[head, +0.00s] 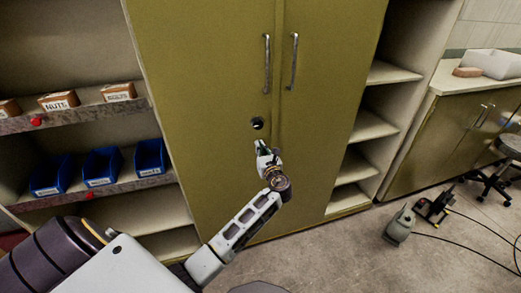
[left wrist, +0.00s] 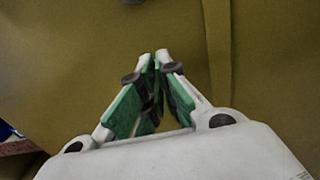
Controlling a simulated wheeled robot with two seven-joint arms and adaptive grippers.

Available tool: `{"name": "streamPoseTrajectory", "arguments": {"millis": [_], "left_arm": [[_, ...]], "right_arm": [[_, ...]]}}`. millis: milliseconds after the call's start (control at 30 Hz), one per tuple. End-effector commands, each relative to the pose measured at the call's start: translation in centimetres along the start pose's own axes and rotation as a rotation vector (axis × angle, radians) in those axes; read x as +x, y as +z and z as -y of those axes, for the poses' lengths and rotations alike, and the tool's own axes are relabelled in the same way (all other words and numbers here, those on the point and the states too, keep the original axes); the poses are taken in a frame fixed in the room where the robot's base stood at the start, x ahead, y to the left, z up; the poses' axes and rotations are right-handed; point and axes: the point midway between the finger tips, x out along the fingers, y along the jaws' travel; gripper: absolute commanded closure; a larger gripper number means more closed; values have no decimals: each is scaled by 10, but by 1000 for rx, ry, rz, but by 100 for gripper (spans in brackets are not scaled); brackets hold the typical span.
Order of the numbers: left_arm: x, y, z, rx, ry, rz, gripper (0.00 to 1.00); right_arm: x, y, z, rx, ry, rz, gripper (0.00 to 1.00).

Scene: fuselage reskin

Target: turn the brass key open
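A tall olive-green cabinet (head: 215,70) with two doors stands in front of me. A small dark round lock fitting (head: 257,124) sits on its left door, below the handle. The brass key cannot be made out clearly there. My left gripper (head: 261,145) is just below the lock fitting in the head view and looks apart from it. In the left wrist view its green-padded fingers (left wrist: 158,58) come together at the tips with nothing visible between them. A small part of a dark fitting (left wrist: 132,2) shows at that view's top edge. My right gripper is not in view.
Two metal handles (head: 266,64) and (head: 293,62) flank the door seam. Shelves with blue bins (head: 102,167) and labelled boxes (head: 59,101) are at left. Open shelves (head: 370,126) and a counter (head: 445,83) are at right.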

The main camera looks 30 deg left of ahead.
Motion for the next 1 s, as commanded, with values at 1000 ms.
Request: {"name": "streamPoseTrajectory", "arguments": {"millis": [1000], "left_arm": [[0,-1,-1,-421,1,1,100]], "right_arm": [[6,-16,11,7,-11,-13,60]]}}
